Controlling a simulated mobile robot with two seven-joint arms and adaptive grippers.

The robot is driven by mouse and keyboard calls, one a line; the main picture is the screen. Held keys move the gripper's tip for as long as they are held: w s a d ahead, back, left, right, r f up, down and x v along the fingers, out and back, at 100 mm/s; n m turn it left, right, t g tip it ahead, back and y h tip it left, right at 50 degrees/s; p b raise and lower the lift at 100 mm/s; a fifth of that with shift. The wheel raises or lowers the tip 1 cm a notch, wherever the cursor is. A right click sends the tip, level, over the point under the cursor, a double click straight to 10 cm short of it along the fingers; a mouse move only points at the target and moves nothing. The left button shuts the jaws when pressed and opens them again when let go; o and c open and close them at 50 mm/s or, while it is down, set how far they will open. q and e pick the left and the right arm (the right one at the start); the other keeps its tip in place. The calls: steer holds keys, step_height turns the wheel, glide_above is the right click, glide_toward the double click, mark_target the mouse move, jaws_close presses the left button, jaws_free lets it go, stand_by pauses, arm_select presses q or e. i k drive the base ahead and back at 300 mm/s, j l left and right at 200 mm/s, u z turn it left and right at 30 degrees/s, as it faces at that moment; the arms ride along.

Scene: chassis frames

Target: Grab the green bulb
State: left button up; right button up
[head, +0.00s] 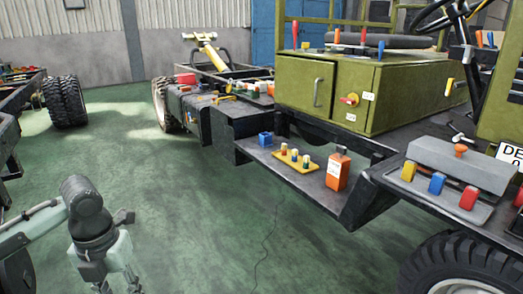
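My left gripper (118,287) is at the lower left, above the green floor, well apart from the holder. Its fingertips are cut off by the bottom edge, so its opening is unclear. My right gripper is out of view.
On the step, a blue box (265,139) stands left of the holder and an orange bottle (338,169) right of it. A grey tray (440,195) with coloured blocks is further right, above a large tyre (465,265). The green floor (210,220) before the step is clear.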

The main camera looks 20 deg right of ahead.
mark_target(306, 162)
steer(key=i+z, duration=0.2)
steer(key=i, duration=0.3)
steer(key=i+j+z, duration=0.2)
steer(key=i, duration=0.3)
steer(key=i+j+z, duration=0.15)
steer(key=i, duration=0.35)
steer(key=i+j+z, duration=0.15)
steer(key=z, duration=0.35)
steer(key=i+j+z, duration=0.3)
steer(key=z, duration=0.2)
steer(key=i+j+z, duration=0.2)
steer(key=j+z, duration=0.25)
steer(key=i+j+z, duration=0.1)
steer(key=j+z, duration=0.2)
steer(key=z, duration=0.2)
steer(key=j+z, duration=0.8)
steer(key=j, duration=0.15)
steer(key=j+z, duration=0.25)
steer(key=j, duration=0.2)
steer(key=k, duration=0.05)
